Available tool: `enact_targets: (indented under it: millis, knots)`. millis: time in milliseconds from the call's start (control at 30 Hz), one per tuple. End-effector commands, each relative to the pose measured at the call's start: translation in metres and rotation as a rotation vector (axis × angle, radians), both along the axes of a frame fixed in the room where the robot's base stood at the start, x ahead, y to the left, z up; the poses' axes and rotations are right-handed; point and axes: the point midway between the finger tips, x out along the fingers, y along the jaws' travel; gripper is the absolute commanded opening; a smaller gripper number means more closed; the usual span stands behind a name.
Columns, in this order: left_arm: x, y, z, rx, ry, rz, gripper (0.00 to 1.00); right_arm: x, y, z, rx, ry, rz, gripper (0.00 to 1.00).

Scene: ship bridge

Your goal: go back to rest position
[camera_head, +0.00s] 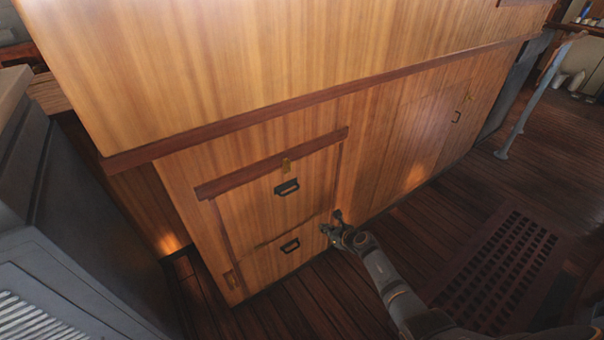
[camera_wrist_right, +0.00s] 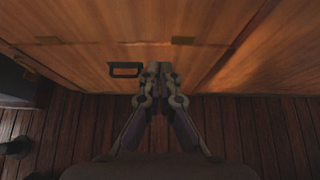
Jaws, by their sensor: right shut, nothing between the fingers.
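My right gripper (camera_head: 332,222) is shut and empty. I cannot tell whether the fingertips touch the cabinet front. My left gripper is not in view.
An upper drawer with a black handle (camera_head: 287,187) looks closed. A grey metal unit (camera_head: 60,200) stands at the left. A floor grating (camera_head: 505,265) and a metal railing (camera_head: 532,105) are at the right. Plank floor (camera_head: 420,215) lies open along the cabinet.

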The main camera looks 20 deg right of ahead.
Motion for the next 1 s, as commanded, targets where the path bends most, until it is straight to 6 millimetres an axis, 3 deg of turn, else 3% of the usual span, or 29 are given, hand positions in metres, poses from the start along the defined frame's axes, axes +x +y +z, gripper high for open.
enact_targets:
  millis: [167, 267, 367, 500, 567, 600, 700, 800, 867, 900, 1000]
  knots:
    - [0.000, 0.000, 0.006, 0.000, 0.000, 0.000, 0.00, -0.008, 0.000, -0.004, 0.071, 0.021, -0.054, 0.00]
    - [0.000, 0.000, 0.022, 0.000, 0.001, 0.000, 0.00, -0.038, -0.002, -0.018, 0.319, 0.099, -0.260, 0.00]
    - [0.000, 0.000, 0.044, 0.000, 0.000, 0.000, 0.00, -0.095, -0.015, -0.048, 0.693, 0.226, -0.639, 0.00]
    - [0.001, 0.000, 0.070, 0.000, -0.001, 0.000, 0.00, -0.205, -0.040, -0.102, 1.170, 0.378, -1.280, 0.00]
    - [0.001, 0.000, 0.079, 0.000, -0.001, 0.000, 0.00, -0.254, -0.046, -0.121, 1.318, 0.410, -1.539, 0.00]
    - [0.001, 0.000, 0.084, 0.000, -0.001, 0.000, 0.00, -0.289, -0.049, -0.132, 1.404, 0.421, -1.710, 0.00]
    - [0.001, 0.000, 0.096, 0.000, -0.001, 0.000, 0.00, -0.373, -0.050, -0.153, 1.566, 0.410, -2.116, 0.00]
    - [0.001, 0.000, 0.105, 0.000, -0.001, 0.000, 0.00, -0.444, -0.045, -0.163, 1.665, 0.353, -2.459, 0.00]
    - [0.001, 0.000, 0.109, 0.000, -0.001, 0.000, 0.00, -0.477, -0.041, -0.166, 1.700, 0.311, -2.617, 0.00]
    - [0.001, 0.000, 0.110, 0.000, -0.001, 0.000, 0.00, -0.494, -0.038, -0.167, -1.638, -0.271, 2.582, 0.00]
    - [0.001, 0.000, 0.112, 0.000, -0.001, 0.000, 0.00, -0.521, -0.033, -0.169, -1.534, -0.203, 2.508, 0.00]
